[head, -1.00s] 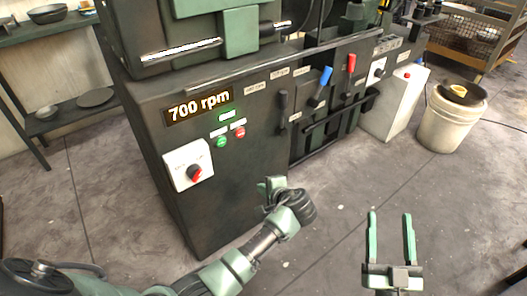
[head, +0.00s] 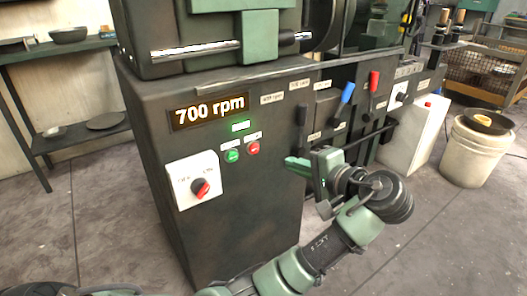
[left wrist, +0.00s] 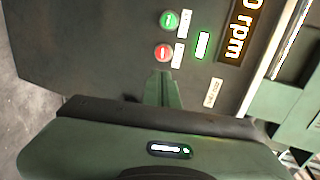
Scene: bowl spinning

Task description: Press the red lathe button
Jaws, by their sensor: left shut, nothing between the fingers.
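The round red button (head: 253,148) is on the dark front panel of the lathe, right of the green button (head: 232,156). It also shows in the left wrist view (left wrist: 163,52), beside the green one (left wrist: 168,20). My left gripper (head: 289,162) is shut and empty, its fingertips to the right of the red button and a little lower in the head view. In the left wrist view its shut fingers (left wrist: 161,75) point toward the red button. A small gap seems to lie between them; I cannot tell its depth. My right gripper is out of view.
A lit "700 rpm" display (head: 209,111) is above the buttons. A white switch plate with a red knob (head: 200,187) is at the lower left. Blue (head: 347,93) and red (head: 373,82) levers stand to the right. A white bucket (head: 468,160) is at far right.

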